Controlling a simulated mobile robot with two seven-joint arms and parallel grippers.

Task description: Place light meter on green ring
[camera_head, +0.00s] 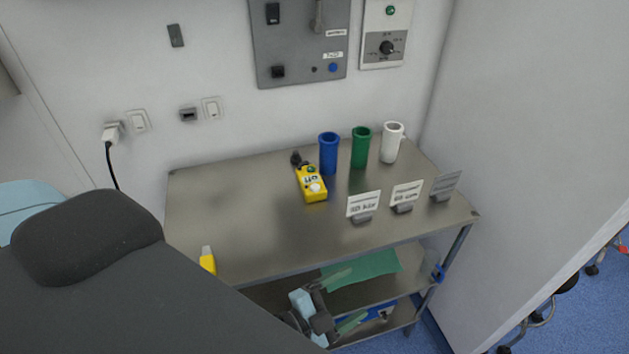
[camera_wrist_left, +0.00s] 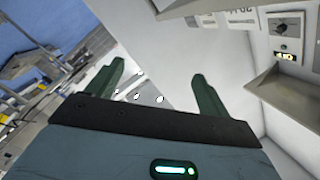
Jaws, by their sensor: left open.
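A yellow handheld device with a white dome and a dark knob at its end, which looks like the light meter (camera_head: 313,186), lies on the metal table top. Right behind it stand a blue, a green and a white cup-like cylinder. The green cylinder (camera_head: 361,149), with a round open rim, is the only green ring shape I make out. My left gripper (camera_head: 358,295) is low in front of the table, by its lower shelves, well below the light meter. In the left wrist view its dark green fingers (camera_wrist_left: 158,72) are apart with nothing held. My right gripper is not in view.
The metal table (camera_head: 230,220) has clear room at its left. Several label stands (camera_head: 363,206) line its right front. A yellow item (camera_head: 207,260) shows at the front left edge. A dark padded surface (camera_head: 90,270) fills the lower left. A green sheet (camera_head: 375,263) lies on the shelf.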

